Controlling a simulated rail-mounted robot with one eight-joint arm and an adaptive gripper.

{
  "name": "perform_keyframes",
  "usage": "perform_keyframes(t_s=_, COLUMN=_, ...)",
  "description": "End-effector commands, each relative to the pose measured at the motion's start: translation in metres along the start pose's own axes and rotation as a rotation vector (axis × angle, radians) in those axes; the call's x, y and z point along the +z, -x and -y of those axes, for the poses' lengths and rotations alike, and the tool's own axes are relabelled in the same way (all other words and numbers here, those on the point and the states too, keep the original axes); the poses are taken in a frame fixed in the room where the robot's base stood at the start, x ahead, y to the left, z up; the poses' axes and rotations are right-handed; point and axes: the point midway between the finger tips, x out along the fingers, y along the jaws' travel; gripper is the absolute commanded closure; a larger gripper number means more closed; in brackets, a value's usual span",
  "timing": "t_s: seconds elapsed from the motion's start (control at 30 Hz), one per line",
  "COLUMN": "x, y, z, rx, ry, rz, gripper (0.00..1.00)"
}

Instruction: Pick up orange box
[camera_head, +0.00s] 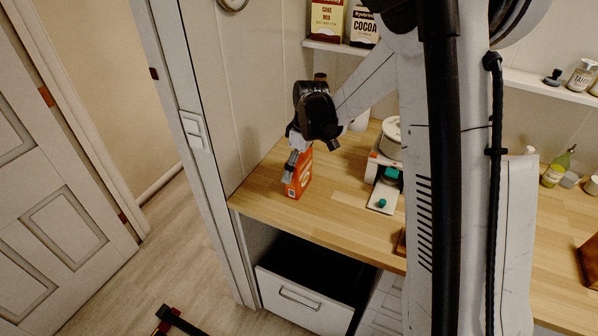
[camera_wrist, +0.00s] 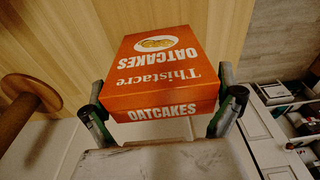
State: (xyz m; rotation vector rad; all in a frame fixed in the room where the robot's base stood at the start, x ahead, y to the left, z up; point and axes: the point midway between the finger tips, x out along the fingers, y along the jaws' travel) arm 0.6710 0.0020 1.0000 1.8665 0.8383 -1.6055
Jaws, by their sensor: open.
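The orange box (camera_head: 301,174), labelled oatcakes, stands upright on the wooden counter near its left end. In the wrist view the orange box (camera_wrist: 165,72) fills the middle, with its printed face and one narrow end showing. My gripper (camera_head: 292,165) is at the box's left side in the head view, partly covering it. In the wrist view my gripper (camera_wrist: 165,112) is open, with one finger on each side of the box's near end. I cannot tell whether the fingers touch it.
An open drawer (camera_head: 305,295) is below the counter's front edge. A shelf with a cocoa package (camera_head: 364,27) is above. A round wooden object (camera_wrist: 30,92) stands left in the wrist view.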

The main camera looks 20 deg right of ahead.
Motion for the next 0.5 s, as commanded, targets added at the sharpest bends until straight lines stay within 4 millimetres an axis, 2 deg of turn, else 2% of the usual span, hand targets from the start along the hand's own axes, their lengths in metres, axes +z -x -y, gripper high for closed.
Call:
perform_keyframes(t_s=0.23, x=-0.0001, y=-0.0018, z=0.0, rx=0.0, ry=0.0, rz=0.0, gripper=0.0)
perform_keyframes(t_s=0.5, x=-0.0001, y=-0.0016, z=0.0, rx=0.0, ry=0.0, rz=0.0, gripper=0.35)
